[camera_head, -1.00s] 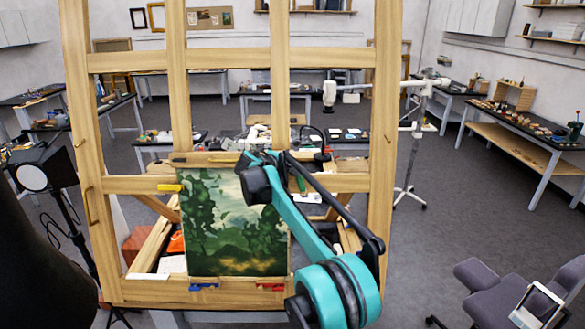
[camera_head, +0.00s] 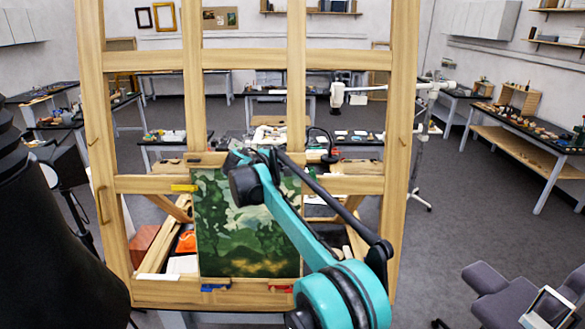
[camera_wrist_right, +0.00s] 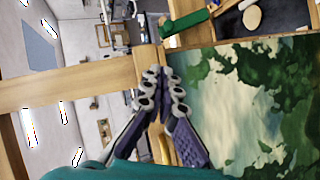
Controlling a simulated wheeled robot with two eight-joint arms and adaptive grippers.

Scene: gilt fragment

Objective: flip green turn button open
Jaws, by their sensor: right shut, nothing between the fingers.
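The green turn button (camera_wrist_right: 186,26) shows in the right wrist view at the top, on the wooden frame bar beside the painting; in the head view my right arm seems to cover it. The green landscape painting (camera_head: 255,242) sits in the wooden frame (camera_head: 405,120); it also fills the right of the wrist view (camera_wrist_right: 235,100). My right gripper (camera_wrist_right: 162,78) is shut and empty, its fingertips over the wood by the painting's edge, apart from the green button in the picture. In the head view it is near the painting's top edge (camera_head: 236,160). My left gripper is out of view.
A yellow turn button (camera_head: 184,187) is at the painting's upper left. A blue one (camera_head: 215,287) and a red one (camera_head: 280,289) are at its lower edge. A grey chair (camera_head: 500,290) stands lower right. Worktables line the room behind.

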